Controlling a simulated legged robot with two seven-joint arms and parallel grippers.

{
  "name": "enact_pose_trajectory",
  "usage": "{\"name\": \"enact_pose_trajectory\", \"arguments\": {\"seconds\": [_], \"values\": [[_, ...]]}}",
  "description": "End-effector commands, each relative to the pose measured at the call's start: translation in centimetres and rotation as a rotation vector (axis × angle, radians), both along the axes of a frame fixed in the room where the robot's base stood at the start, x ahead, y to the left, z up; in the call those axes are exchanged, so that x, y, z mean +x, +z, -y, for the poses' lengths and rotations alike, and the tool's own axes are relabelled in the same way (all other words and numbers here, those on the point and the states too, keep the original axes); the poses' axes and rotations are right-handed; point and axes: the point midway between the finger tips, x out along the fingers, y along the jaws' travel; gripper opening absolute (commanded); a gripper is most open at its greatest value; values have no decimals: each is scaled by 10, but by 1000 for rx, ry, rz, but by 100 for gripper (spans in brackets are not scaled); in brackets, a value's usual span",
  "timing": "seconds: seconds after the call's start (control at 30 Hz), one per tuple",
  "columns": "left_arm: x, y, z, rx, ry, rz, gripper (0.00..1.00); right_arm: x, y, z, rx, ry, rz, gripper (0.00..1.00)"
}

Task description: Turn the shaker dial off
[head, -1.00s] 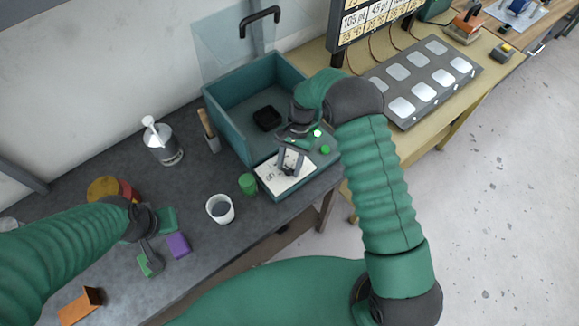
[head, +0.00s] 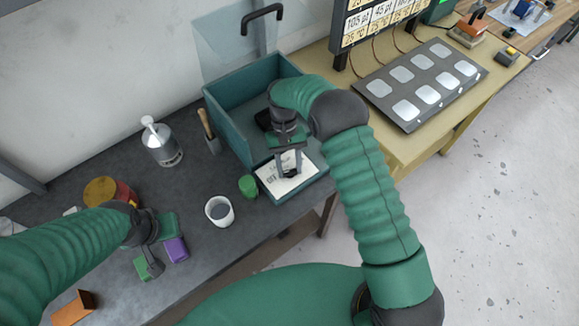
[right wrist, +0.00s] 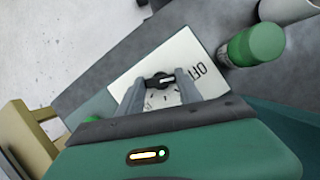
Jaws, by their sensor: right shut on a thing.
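The shaker is a teal open-topped box (head: 226,120) at the back of the dark bench, with a white panel (head: 303,181) on its sloped front. In the right wrist view the panel (right wrist: 186,48) shows "OFF" lettering and marks around a black dial knob (right wrist: 160,80). My right gripper (right wrist: 161,87) has its two fingers either side of the knob and is shut on it. In the head view the right gripper (head: 289,172) covers most of the dial. My left gripper (head: 150,264) is low over the bench at the left, by a green block (head: 142,268); its jaw opening is unclear.
A green-capped vial (head: 248,187) and a white cup (head: 219,211) stand close left of the panel. A metal pump bottle (head: 162,146) is farther back. A purple block (head: 176,249) lies beside my left gripper. A yellow table with a grey pad plate (head: 420,84) stands right.

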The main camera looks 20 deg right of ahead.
Motion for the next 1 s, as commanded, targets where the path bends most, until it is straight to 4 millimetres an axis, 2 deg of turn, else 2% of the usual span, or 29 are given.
{"name": "enact_pose_trajectory", "arguments": {"seconds": [0.5, 0.53, 0.6, 0.7, 1.0], "values": [[0, -1, 0, 0, 0, 0, 0, 2, 1, 0, 1, 21, 7, 1], [0, -1, 0, 0, 0, 0, 0, 2, 1, 0, 1, 21, 7, 43], [0, -1, 0, 0, 0, 0, 0, 2, 1, 0, 1, 21, 7, 52], [0, -1, 0, 0, 0, 0, 0, 1, 0, 0, 0, 22, 5, 64], [0, -2, 0, 0, 0, 0, 0, 1, 2, 0, 0, 22, 3, 64]]}}
